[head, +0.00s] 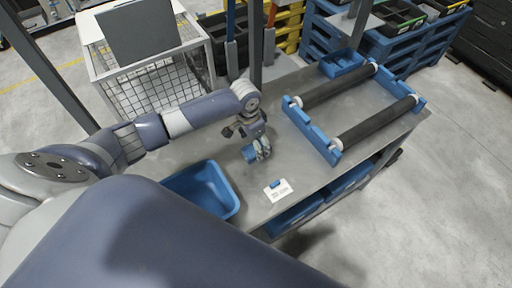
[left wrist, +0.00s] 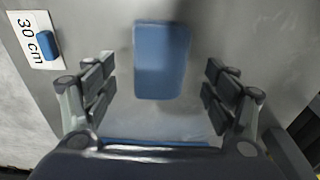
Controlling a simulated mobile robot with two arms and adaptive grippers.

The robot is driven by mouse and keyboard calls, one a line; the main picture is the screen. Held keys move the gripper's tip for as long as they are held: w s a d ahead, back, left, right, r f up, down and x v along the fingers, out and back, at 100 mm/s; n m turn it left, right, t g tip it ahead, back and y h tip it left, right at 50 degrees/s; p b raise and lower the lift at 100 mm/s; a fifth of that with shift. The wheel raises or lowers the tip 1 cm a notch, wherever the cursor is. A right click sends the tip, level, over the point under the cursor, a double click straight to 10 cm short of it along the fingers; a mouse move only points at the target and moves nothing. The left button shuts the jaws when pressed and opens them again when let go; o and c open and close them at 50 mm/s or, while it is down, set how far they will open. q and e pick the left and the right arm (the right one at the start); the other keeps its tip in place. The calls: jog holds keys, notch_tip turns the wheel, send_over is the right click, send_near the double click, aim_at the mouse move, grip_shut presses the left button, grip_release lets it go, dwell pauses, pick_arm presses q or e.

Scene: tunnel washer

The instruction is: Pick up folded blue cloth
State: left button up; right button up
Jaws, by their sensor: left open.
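The folded blue cloth (left wrist: 162,60) lies flat on the grey table, a small rectangle in the left wrist view. In the head view it shows partly as a blue patch (head: 249,154) beside my left gripper (head: 261,151). My left gripper, which also shows in the left wrist view (left wrist: 160,82), is open and empty. In that view its fingers stand apart to the left and right of the cloth, without visible contact. The height above the table is hard to tell. My right gripper is not in view.
A blue bin (head: 228,213) sits left of a white card (head: 279,194) marked "30 cm" with a small blue block (left wrist: 48,45). A blue frame with dark rollers (head: 335,85) occupies the table's right. A wire cage (head: 140,85) stands behind. Table around the cloth is clear.

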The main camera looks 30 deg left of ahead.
pick_arm(q)
jog(key=shift+d+f, duration=0.1)
jog(key=shift+f, duration=0.7)
jog(key=shift+w+f, duration=0.1)
jog(key=shift+f, duration=0.05)
jog(key=c, duration=1.1)
jog(key=shift+c, duration=0.2)
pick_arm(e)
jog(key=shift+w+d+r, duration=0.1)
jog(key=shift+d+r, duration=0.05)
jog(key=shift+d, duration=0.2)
